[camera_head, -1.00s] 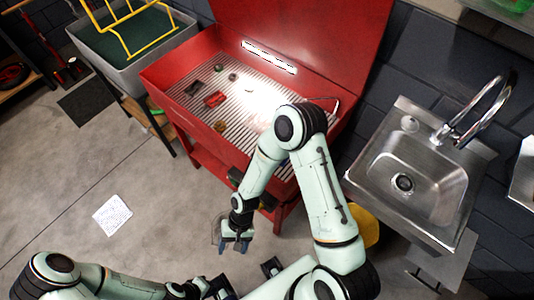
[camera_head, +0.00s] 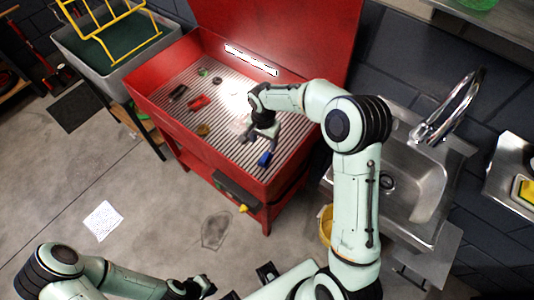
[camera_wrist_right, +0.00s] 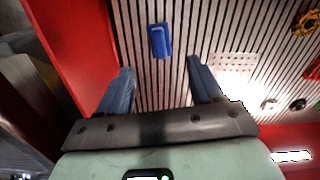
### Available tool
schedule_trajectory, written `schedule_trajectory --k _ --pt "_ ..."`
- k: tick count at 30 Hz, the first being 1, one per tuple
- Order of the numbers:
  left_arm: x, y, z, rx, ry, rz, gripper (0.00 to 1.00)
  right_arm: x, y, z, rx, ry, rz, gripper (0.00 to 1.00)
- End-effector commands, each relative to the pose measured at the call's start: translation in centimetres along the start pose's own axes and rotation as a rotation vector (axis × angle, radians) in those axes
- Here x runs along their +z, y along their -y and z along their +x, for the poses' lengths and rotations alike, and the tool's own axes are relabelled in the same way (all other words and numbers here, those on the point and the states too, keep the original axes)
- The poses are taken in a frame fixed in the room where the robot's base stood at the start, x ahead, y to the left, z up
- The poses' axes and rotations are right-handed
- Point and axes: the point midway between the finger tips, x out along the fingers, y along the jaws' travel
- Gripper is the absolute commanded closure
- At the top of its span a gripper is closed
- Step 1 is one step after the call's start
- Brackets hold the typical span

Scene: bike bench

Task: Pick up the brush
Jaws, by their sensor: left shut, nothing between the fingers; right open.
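A small bright blue block-like object (camera_wrist_right: 160,41), which looks like the brush, lies on the ribbed floor of the red wash basin (camera_head: 152,105). In the head view the blue object (camera_head: 264,159) shows just below my right gripper (camera_head: 263,136). In the right wrist view my right gripper (camera_wrist_right: 160,87) is open and empty, with the blue object beyond the fingertips and roughly centred between them. My left gripper (camera_head: 203,287) is shut and empty at the bottom of the head view, away from the basin.
A red item (camera_head: 198,103), a dark item (camera_head: 178,92) and a brown round piece (camera_head: 203,130) lie elsewhere in the basin. The basin's red walls stand around the right gripper. A steel sink (camera_head: 415,190) is at the right, and a grey bin (camera_head: 85,65) at the upper left.

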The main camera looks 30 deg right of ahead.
Motion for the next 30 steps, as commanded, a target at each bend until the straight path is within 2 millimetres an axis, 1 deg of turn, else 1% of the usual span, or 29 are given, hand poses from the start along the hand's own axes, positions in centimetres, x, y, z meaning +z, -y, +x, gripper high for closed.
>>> schedule_trajectory --k 2,6,10,12,19,24,27,30 --pt "0.1 0.1 0.1 -0.002 0.002 -0.003 1.00 -0.1 -0.3 1.4 0.008 0.004 0.004 0.34" --pt "0.2 0.2 0.1 -0.002 0.003 -0.003 1.00 0.0 -0.3 4.2 0.007 0.005 0.003 0.34" --pt "0.1 0.2 0.1 -0.002 0.003 -0.003 1.00 -0.1 -0.2 6.5 0.006 0.005 0.002 0.34" --pt "0.1 0.1 0.1 -0.002 0.003 -0.003 1.00 -0.1 -0.2 7.3 0.005 0.003 0.002 0.34" --pt "0.0 0.0 -0.2 -0.001 0.000 -0.002 1.00 -0.5 -0.1 8.8 0.004 0.004 0.003 0.34" --pt "-0.4 -0.5 -1.1 0.001 -0.006 0.001 1.00 -1.4 0.2 11.2 0.003 0.005 0.003 0.34" --pt "-0.4 -0.5 -1.1 0.001 -0.006 0.001 1.00 -1.3 0.2 12.5 0.003 0.004 0.001 0.34" --pt "-0.4 -0.5 -1.1 0.002 -0.006 0.001 1.00 -1.2 0.2 13.2 0.003 0.004 0.002 0.34"
